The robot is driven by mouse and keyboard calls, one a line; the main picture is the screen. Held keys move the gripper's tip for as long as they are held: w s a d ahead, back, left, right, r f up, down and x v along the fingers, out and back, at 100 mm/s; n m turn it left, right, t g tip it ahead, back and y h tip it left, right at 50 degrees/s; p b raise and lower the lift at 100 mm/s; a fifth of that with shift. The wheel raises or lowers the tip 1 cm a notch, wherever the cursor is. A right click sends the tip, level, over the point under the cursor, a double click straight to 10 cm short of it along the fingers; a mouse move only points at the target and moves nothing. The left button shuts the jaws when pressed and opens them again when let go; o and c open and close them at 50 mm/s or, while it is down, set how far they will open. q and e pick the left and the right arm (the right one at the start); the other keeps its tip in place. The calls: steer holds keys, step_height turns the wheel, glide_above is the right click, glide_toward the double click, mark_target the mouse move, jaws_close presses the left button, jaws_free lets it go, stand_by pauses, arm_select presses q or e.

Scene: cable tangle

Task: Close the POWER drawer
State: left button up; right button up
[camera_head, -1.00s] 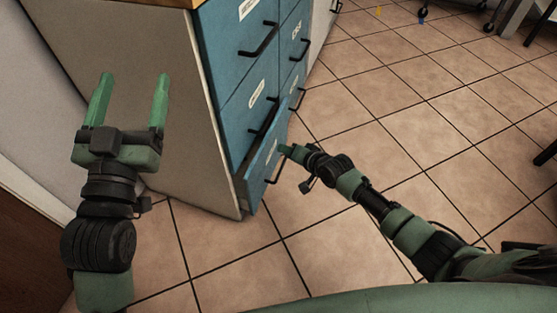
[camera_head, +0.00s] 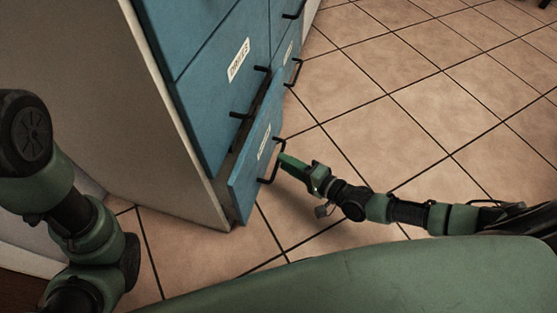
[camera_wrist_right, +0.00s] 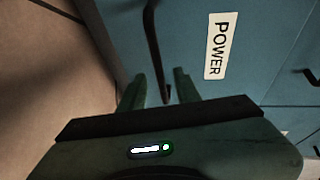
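The POWER drawer (camera_head: 246,178) is the bottom blue drawer of the cabinet and stands partly open, its front out from the cabinet face. Its POWER label (camera_wrist_right: 220,46) reads clearly in the right wrist view. Its black bar handle (camera_head: 277,170) faces the floor side. My right gripper (camera_head: 285,160) is at this handle. In the right wrist view its two green fingers (camera_wrist_right: 158,90) are apart, with the end of the handle (camera_wrist_right: 155,45) showing between them; contact cannot be told. My left arm shows at the left edge of the head view, its gripper out of frame.
Above is a shut-looking blue drawer with a label (camera_head: 238,60) and black handle. More blue drawers stand to its right. The cabinet's beige side (camera_head: 100,100) faces left. The tiled floor (camera_head: 400,100) to the right is clear.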

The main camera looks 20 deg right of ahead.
steer(key=shift+b+x, duration=0.55)
steer(key=shift+x, duration=1.15)
jaws_close()
